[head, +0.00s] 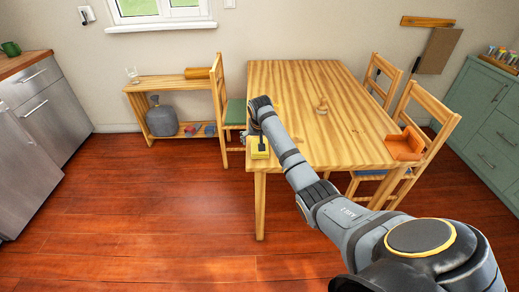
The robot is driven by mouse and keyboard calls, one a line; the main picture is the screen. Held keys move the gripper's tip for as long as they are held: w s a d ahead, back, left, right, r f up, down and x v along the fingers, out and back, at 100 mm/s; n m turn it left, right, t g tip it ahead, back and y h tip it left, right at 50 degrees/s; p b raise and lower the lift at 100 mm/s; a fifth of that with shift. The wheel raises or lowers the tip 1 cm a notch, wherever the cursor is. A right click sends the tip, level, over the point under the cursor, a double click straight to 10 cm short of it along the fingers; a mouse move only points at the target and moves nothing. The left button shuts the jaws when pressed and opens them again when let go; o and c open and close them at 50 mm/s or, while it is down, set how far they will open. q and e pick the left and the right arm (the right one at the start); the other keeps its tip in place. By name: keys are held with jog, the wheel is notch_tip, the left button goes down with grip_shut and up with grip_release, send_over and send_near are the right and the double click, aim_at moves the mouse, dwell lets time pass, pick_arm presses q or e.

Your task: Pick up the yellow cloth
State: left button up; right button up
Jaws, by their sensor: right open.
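The yellow cloth (254,154) lies as a small folded pad at the left edge of the wooden table (305,85), near its front left corner. My right arm reaches across the table from the lower right. My right gripper (261,146) is open and points down right at the cloth, overlapping it in the picture. Whether the fingers touch the cloth is too small to tell. My left gripper is out of view.
An orange item (404,145) is at the table's right edge. A chair (222,95) stands at the left, with more chairs at the right. The floor (150,210) in front is clear.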

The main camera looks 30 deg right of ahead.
jog(key=x, duration=0.5)
jog(key=shift+w+d+f, duration=0.15)
jog(key=shift+d+f, duration=0.1)
jog(key=shift+f, duration=0.05)
jog(key=shift+r, duration=0.1)
jog(key=shift+c, duration=1)
jog(key=c, duration=1)
jog(key=shift+c, duration=0.2)
notch_tip(320, 180, up, 2)
jog(key=shift+r, duration=0.2)
jog(key=s+r, duration=0.1)
jog(key=r, duration=0.1)
jog(key=s+d+r, duration=0.1)
jog(key=r, duration=0.1)
jog(key=s+d+r, duration=0.1)
jog(key=s+r, duration=0.1)
jog(key=s+d+r, duration=0.3)
jog(key=s+r, duration=0.1)
jog(key=s, duration=0.5)
jog(key=shift+r, duration=0.3)
